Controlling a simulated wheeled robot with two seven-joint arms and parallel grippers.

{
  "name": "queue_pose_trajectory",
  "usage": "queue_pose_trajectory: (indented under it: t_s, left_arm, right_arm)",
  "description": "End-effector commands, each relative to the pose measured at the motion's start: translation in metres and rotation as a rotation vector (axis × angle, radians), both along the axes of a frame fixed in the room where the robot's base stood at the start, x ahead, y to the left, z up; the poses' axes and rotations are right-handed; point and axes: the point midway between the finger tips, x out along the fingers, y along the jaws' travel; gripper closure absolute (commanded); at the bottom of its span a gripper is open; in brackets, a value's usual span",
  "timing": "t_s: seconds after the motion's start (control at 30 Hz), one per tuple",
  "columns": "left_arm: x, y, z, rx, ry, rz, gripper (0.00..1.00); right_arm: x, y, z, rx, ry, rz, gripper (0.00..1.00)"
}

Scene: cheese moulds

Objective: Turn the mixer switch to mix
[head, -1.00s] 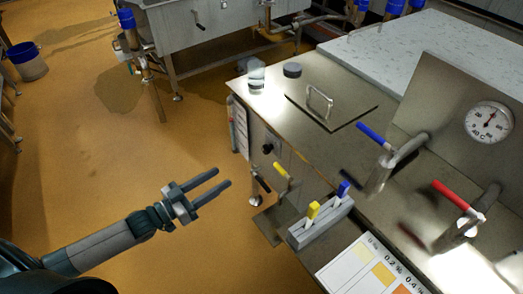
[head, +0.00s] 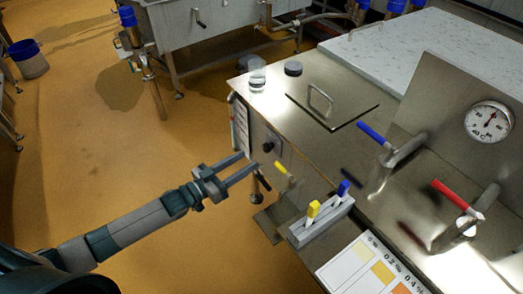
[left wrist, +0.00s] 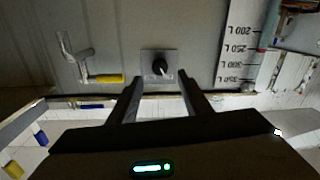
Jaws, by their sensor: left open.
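The mixer switch (head: 268,147) is a black knob on a small grey plate on the side wall of the steel vat. In the left wrist view the switch (left wrist: 160,68) sits near the centre, its pointer slanting to the lower right; the lettering on its plate is too small to read. My left gripper (head: 247,164) is open and empty, its fingers pointing at the vat wall just left of and below the switch. In the left wrist view the fingertips (left wrist: 158,79) lie either side of the knob's line, apart from it. My right gripper is not in view.
A valve with a yellow handle (head: 282,168) sticks out beside the switch. A litre scale (left wrist: 239,45) is on the wall on its other side. Open floor (head: 130,170) lies left.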

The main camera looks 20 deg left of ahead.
Motion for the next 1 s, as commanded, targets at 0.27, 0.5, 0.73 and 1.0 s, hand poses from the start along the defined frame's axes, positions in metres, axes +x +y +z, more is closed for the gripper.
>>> queue_pose_trajectory:
  t_s: [0.27,0.5,0.73,1.0]
  left_arm:
    - [0.040,-0.026,0.002,-0.001,-0.002,0.000,0.56]
    - [0.060,-0.039,0.000,0.001,-0.001,0.000,0.56]
    - [0.063,-0.043,0.000,0.000,0.000,-0.001,0.56]
    - [0.063,-0.043,0.000,0.000,0.000,0.000,0.77]
  right_arm:
    - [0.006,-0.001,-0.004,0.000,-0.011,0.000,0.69]
    - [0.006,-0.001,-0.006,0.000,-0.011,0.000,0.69]
    - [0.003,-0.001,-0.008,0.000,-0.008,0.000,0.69]
    - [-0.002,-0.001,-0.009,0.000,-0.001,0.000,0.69]
